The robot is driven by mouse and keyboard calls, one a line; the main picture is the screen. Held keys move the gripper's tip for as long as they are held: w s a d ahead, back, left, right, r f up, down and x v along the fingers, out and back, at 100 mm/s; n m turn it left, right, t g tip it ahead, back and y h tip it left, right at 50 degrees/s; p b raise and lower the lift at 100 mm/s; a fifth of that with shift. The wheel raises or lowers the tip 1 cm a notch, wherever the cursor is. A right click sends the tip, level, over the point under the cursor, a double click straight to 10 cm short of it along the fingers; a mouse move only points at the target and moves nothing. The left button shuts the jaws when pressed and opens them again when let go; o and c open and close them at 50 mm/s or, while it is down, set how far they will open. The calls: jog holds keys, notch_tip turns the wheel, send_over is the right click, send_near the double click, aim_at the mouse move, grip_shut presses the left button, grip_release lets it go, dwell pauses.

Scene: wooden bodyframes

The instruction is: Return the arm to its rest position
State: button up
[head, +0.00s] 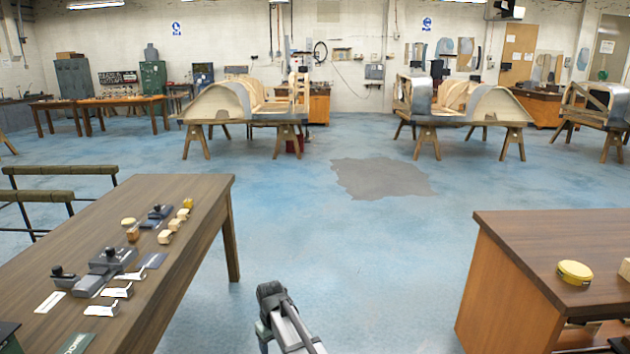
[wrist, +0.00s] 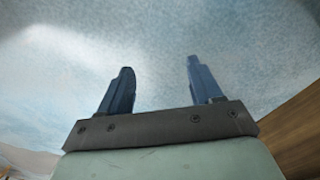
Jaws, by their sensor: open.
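My gripper (wrist: 158,82) shows in the wrist view with its two dark blue fingers well apart and nothing between them. Only blue-grey floor shows beyond the fingertips. In the head view part of my arm rises at the bottom centre, between two wooden tables; the fingers cannot be made out there. My arm is apart from the objects on both tables.
Wooden bodyframes on trestles (head: 225,100) stand farther back.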

jog(key=s+d+f+m, duration=0.3)
jog(key=s+d, duration=0.2)
jog(key=d, duration=0.5)
jog(key=s+d+f+m, duration=0.25)
jog(key=s+d, duration=0.35)
jog(key=d, duration=0.3)
jog(key=s+d+f+m, duration=0.2)
jog(key=s+d+f, duration=0.25)
jog(key=d, duration=0.55)
jog(key=s+f+g, duration=0.3)
jog(key=s+f, duration=0.7)
jog(key=s, duration=0.5)
jog(key=s+f+g, duration=0.3)
jog(key=s+f, duration=0.7)
jog(key=s, duration=0.5)
jog(key=shift+d+g, duration=0.15)
jog(key=shift+g, duration=0.25)
